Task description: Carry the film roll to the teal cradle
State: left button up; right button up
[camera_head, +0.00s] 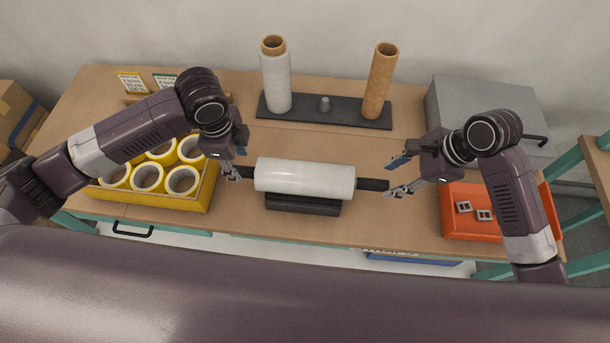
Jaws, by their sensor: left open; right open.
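The film roll (305,178) is a white cylinder with dark handles on both ends. It lies level across a black stand (302,204) in the middle of the bench. My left gripper (238,163) is open at the tip of the roll's left handle. My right gripper (398,176) is open just off the tip of the right handle (373,184). I cannot tell whether either gripper touches a handle. Teal bars (592,154) of a frame show at the right edge; I cannot tell whether they belong to the teal cradle.
The wooden bench (350,228) has a yellow box (150,200) of tape rolls at left and an orange tray (462,222) at right. Behind, a wrapped roll (276,82) and a bare brown core (379,85) stand on a dark base. A grey case (475,95) is back right.

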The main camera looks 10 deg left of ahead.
aim_at(243, 169)
pick_arm(q)
jog(key=f, duration=0.2)
jog(key=w+f, duration=0.1)
jog(key=f, duration=0.4)
jog(key=shift+w+f, duration=0.15)
jog(key=shift+f, duration=0.15)
pick_arm(e)
jog(key=x, duration=0.7)
jog(key=shift+w+a+f, duration=0.1)
jog(key=shift+w+f, duration=0.15)
jog(key=shift+f, duration=0.1)
pick_arm(q)
grip_shut()
pick_arm(e)
grip_shut()
pick_arm(q)
jog(key=shift+r, duration=0.1)
pick_arm(e)
jog(key=shift+r, duration=0.15)
